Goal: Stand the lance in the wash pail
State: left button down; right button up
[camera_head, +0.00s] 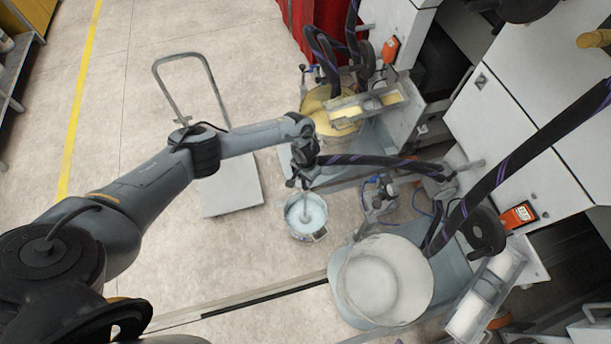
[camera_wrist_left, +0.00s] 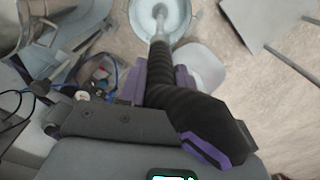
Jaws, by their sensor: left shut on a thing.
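The wash pail (camera_head: 319,235) stands on the floor in the middle of the head view, with pale bluish liquid inside. It also shows at the top of the left wrist view (camera_wrist_left: 136,16). My left gripper (camera_head: 304,178) is above the pail and shut on the lance (camera_head: 304,208). The lance's metal tube points down, and its lower end shows within the pail's rim; how deep it reaches is unclear. In the left wrist view, the tube (camera_wrist_left: 160,28) runs from between the purple-padded fingers (camera_wrist_left: 165,82) toward the pail. A black, purple-striped hose trails from it. My right gripper is out of view.
A large whitish tub (camera_head: 385,280) stands right of the pail, and a yellowish drum (camera_head: 318,108) behind it. A flat cart (camera_head: 230,190) is at the left. Hoses and white machine cabinets (camera_head: 530,110) crowd the right. Floor is open at left.

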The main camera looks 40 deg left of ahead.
aim_at(306, 194)
pick_arm(q)
jog(key=shift+f+b, duration=4.45)
jog(key=shift+f, duration=2.3)
jog(key=shift+f+b, duration=0.7)
jog(key=shift+b, duration=0.05)
jog(key=c, duration=0.7)
grip_release()
notch_tip(306, 194, up, 9)
jog(key=p, duration=0.6)
jog(key=shift+r, duration=0.2)
jog(key=shift+r+p, duration=0.35)
jog(key=shift+r, duration=0.35)
